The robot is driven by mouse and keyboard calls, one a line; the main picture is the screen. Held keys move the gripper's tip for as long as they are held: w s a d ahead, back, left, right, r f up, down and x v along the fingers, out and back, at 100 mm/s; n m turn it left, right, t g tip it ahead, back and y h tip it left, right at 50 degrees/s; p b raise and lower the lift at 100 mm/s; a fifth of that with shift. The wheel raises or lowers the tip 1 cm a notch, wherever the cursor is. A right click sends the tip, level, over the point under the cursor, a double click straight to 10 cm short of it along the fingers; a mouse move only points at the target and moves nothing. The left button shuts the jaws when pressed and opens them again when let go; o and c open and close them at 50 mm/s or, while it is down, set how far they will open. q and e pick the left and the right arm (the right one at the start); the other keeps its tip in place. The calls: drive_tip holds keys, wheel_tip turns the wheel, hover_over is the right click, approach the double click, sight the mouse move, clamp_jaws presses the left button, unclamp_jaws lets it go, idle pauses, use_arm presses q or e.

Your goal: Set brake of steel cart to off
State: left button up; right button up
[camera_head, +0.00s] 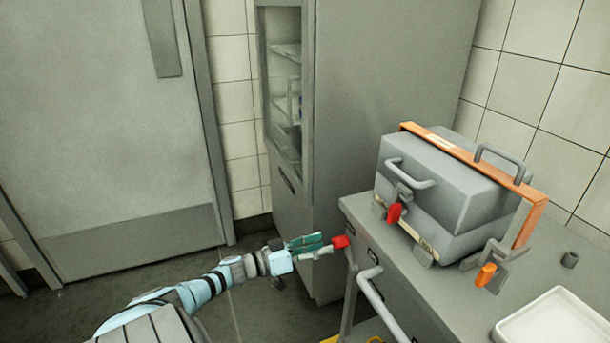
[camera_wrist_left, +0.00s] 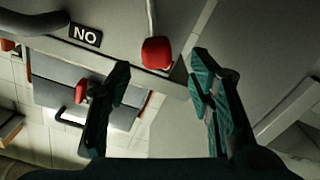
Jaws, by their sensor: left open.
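The steel cart (camera_head: 357,213) stands at the lower right in the head view, with a curved grey handle on its end. A red knob (camera_head: 340,242) on a thin lever sits at the cart's near left corner. My left gripper (camera_head: 319,246) is open and empty just left of the red knob. In the left wrist view, the red knob (camera_wrist_left: 156,53) shows between and slightly beyond the open fingertips (camera_wrist_left: 163,68), touching neither finger. A dark label (camera_wrist_left: 86,35) reading "NO" in this view is on the cart beside the lever. My right gripper is not in view.
A grey box (camera_head: 440,190) with an orange bar and red and orange clamp grips stands on the cart top. A white tray (camera_head: 510,331) lies at the lower right. A tall cabinet (camera_head: 370,90) stands behind the cart. A grey door (camera_head: 100,120) is at left; open floor lies before it.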

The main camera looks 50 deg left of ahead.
use_arm(q)
drive_tip(key=v, duration=0.6)
idle(0.3)
